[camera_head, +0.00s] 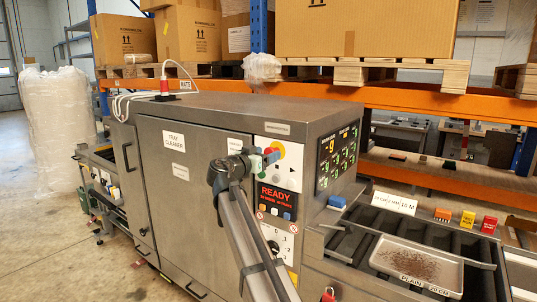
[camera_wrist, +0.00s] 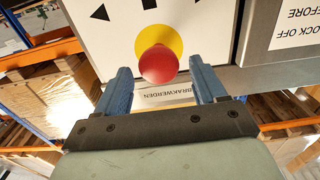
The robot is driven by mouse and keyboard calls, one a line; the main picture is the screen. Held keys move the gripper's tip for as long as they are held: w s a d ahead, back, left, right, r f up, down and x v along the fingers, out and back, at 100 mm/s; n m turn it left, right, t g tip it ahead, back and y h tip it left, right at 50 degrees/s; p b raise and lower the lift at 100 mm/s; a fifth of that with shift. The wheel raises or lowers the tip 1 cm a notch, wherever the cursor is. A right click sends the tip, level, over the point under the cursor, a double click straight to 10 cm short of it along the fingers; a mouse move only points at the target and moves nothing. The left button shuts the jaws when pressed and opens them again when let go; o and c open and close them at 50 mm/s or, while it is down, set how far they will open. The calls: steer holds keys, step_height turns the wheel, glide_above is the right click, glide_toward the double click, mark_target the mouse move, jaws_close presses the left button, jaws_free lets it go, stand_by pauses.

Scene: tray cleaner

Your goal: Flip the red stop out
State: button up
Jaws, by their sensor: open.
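A round red button (camera_wrist: 158,64) stands out from a yellow disc (camera_wrist: 174,36) on a white panel in the wrist view. In the head view the yellow disc (camera_head: 279,149) is partly hidden behind my gripper (camera_head: 271,157), at the upper front panel of the grey machine. My gripper (camera_wrist: 160,68) is open, with one blue finger on each side of the red button as seen from the wrist. Gaps show between the button and both fingers. I cannot tell whether the fingertips reach past the button's face. Nothing is held.
Below the button are a READY display (camera_head: 276,196) and a rotary knob (camera_head: 274,246). A dark screen (camera_head: 337,158) is to the right. A tray (camera_head: 418,265) sits on the rollers, with a red block (camera_head: 489,224) behind. Another small red part (camera_head: 328,295) shows at the bottom edge.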

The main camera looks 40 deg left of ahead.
steer(key=s, duration=1.1)
steer(key=shift+s, duration=0.3)
